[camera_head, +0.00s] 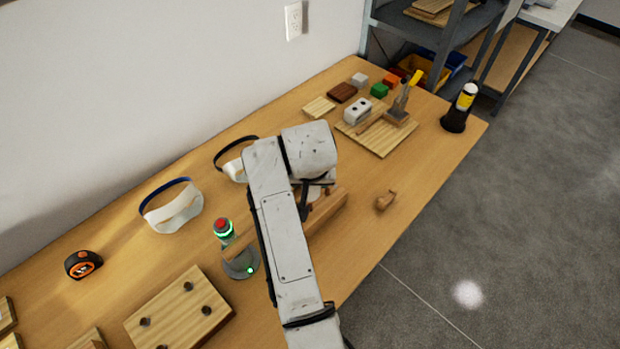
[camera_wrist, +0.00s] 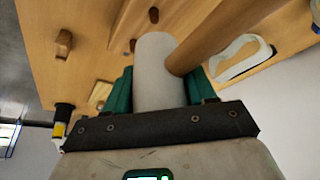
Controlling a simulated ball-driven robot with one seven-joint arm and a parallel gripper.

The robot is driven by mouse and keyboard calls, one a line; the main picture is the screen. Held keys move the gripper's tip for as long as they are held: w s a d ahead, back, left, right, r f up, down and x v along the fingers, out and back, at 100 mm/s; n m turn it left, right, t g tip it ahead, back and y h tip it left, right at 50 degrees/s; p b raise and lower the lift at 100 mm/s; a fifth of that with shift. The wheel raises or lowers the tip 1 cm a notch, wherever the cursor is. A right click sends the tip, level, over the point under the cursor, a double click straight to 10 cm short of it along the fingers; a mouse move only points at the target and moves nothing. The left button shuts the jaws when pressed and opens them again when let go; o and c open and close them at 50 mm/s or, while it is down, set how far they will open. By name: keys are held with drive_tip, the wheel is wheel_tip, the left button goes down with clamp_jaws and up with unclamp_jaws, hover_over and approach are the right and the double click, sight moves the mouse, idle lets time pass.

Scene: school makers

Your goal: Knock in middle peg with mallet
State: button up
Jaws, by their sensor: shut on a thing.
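In the wrist view my gripper (camera_wrist: 160,88) has its green fingers shut on the pale grey, cylindrical head of the mallet (camera_wrist: 157,62). The mallet's wooden handle (camera_wrist: 222,37) runs off to the upper right. In the head view my arm hides most of the gripper and mallet; a light wooden rod, likely the handle (camera_head: 238,244), shows left of the arm. A long wooden block (camera_head: 328,212) lies on the table just right of my arm. In the wrist view dark brown pegs (camera_wrist: 153,15) show beyond the mallet head; I cannot tell which is the middle one, or its height.
Goggles (camera_head: 172,205) lie behind. A small brown wooden piece (camera_head: 385,201) and a black-and-yellow bottle (camera_head: 460,107) are at right. The table's front right is mostly clear.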

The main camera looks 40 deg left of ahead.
wheel_tip(320, 180, down, 5)
drive_tip(key=b, duration=0.3)
wheel_tip(320, 180, up, 5)
drive_tip(key=p, duration=0.5)
drive_tip(key=shift+r, duration=0.15)
drive_tip(key=shift+f, duration=0.25)
wheel_tip(320, 180, down, 6)
drive_tip(key=b, duration=0.4)
drive_tip(key=shift+f, duration=0.25)
drive_tip(key=shift+r, duration=0.55)
wheel_tip(320, 180, up, 5)
drive_tip(key=p, duration=0.5)
